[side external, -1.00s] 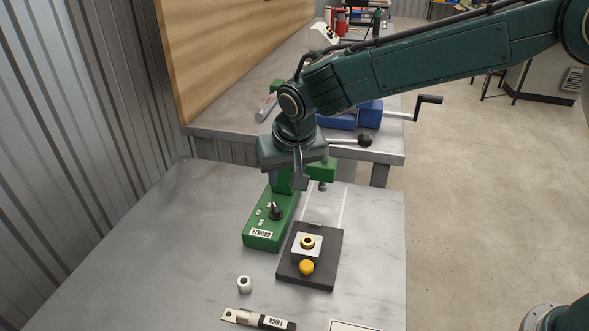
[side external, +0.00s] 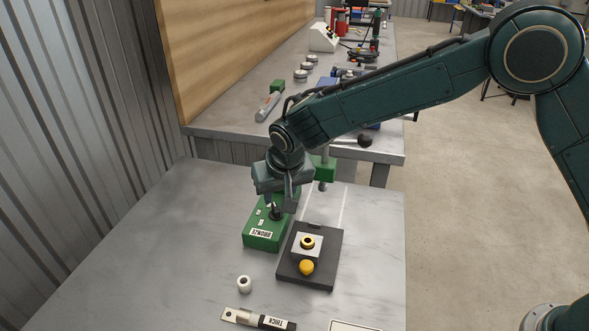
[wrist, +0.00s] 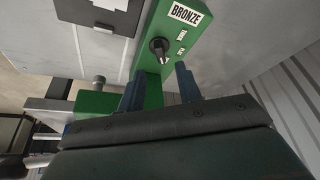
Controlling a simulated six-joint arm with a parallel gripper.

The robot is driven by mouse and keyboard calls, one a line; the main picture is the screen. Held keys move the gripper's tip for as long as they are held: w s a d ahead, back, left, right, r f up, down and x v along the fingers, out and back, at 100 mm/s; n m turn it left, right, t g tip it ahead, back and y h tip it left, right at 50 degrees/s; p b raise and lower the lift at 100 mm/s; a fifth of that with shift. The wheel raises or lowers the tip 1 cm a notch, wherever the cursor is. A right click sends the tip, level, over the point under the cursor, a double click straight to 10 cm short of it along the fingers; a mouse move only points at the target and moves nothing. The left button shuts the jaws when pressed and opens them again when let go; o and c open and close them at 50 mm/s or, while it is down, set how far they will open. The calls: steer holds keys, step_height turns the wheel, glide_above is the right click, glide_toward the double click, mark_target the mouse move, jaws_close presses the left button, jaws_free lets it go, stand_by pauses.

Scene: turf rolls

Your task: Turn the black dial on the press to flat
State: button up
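The green press base, marked BRONZE (side external: 262,235), stands on the grey table. Its black dial (side external: 276,212) is on top, and it also shows in the wrist view (wrist: 159,47) with a pale pointer line. Two small white labels (wrist: 182,34) sit beside the dial; their words are too small to read. My gripper (side external: 279,201) hangs just above the dial, pointing down. In the wrist view its two fingers (wrist: 160,80) are apart with nothing between them, and the dial lies ahead of the gap. I cannot see either finger touching the dial.
A dark plate (side external: 320,270) with a brass ring and a yellow knob (side external: 307,267) lies right of the press. The table's left part is clear.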

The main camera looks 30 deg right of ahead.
mark_target(276, 208)
steer(key=shift+x, duration=3.55)
jaws_close()
